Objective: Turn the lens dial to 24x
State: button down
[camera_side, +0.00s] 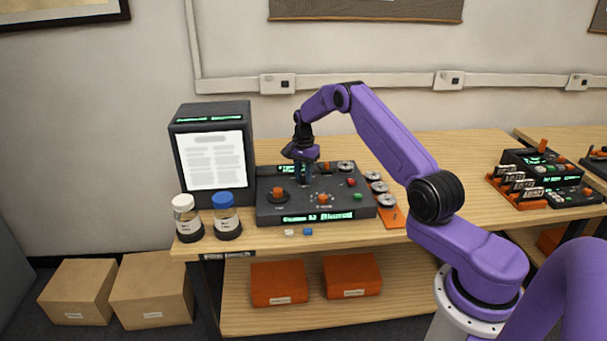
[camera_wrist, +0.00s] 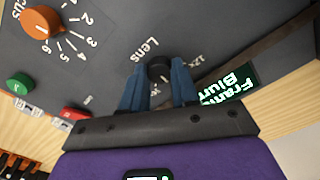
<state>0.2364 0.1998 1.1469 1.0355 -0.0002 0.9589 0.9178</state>
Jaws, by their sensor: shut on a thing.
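The lens dial (camera_wrist: 160,63) is a small dark knob on the dark control panel, beside the printed word "Lens". A "12x" mark shows at its right in the wrist view; other marks around it are too small or covered to read, and I cannot tell where the dial points. My gripper (camera_wrist: 158,75) is shut on the dial, with one blue finger on each side. In the side view my gripper (camera_side: 304,181) points down onto the control panel (camera_side: 265,211) and hides the dial. A lit panel display (camera_wrist: 233,85) shows partly readable green text.
An orange numbered knob (camera_wrist: 40,22), a green button (camera_wrist: 19,84) and a red button (camera_wrist: 73,113) are on the same panel. A document screen (camera_side: 212,160) and two jars, white-capped (camera_side: 186,218) and blue-capped (camera_side: 226,215), stand at left. Round metallic pieces (camera_side: 382,187) lie at right.

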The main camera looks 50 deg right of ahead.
aim_at(303, 177)
jog(key=c, duration=0.8)
grip_release()
jog(key=shift+c, duration=0.2)
notch_tip(303, 177, up, 17)
jog(key=shift+r, duration=0.2)
